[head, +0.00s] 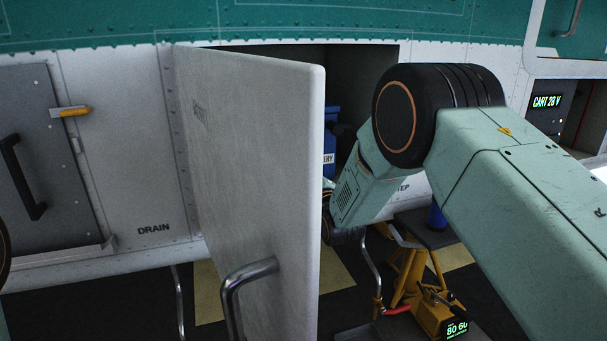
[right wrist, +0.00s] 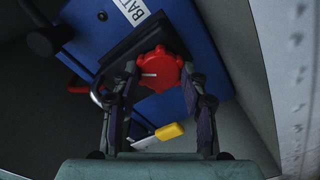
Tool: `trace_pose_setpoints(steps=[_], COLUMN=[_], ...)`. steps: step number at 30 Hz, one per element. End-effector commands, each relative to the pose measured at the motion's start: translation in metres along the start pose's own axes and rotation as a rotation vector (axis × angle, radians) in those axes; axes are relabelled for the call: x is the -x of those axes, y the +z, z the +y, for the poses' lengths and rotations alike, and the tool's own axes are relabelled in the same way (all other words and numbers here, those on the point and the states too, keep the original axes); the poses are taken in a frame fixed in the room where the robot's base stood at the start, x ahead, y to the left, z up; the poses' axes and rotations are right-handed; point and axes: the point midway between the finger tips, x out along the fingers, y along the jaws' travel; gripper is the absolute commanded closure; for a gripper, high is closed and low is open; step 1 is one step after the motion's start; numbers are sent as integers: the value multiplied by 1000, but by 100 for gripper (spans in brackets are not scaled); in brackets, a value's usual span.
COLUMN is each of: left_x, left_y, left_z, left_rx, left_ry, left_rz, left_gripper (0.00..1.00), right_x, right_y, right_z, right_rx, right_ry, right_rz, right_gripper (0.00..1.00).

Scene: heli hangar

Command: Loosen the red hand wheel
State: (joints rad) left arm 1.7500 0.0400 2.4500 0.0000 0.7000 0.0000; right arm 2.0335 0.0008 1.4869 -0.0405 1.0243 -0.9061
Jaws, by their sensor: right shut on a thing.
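The red hand wheel (right wrist: 159,70) shows in the right wrist view, in front of a blue battery box (right wrist: 185,30) with a white label. It has a lobed rim and a pale line on its face. My right gripper (right wrist: 159,78) has its two fingers on either side of the wheel and is shut on it. In the head view my right arm reaches into an open bay, and its gripper is hidden. A strip of the blue box (head: 331,135) shows there behind the open door. My left gripper is not in view.
The open white door (head: 255,180) with a metal handle (head: 245,285) stands left of my right arm. A yellow-tipped lever (right wrist: 169,132) lies below the wheel in the bay. A yellow stand (head: 408,275) is on the floor below. The bay walls are close around the gripper.

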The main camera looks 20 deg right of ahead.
Motion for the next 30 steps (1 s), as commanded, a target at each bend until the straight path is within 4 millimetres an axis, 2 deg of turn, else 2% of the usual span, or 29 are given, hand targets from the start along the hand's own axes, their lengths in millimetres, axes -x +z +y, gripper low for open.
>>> trace_pose_setpoints(steps=[15,21,30], left_x=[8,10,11], left_y=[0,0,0], left_z=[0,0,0], left_rx=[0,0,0], left_ry=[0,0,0], left_rz=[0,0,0], left_gripper=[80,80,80], right_x=[0,0,0], right_y=[-1,-1,0], right_z=[1,1,0], right_rx=[448,563,648], right_ry=[1,1,1], right_rz=[1,1,1], right_gripper=[88,88,88])
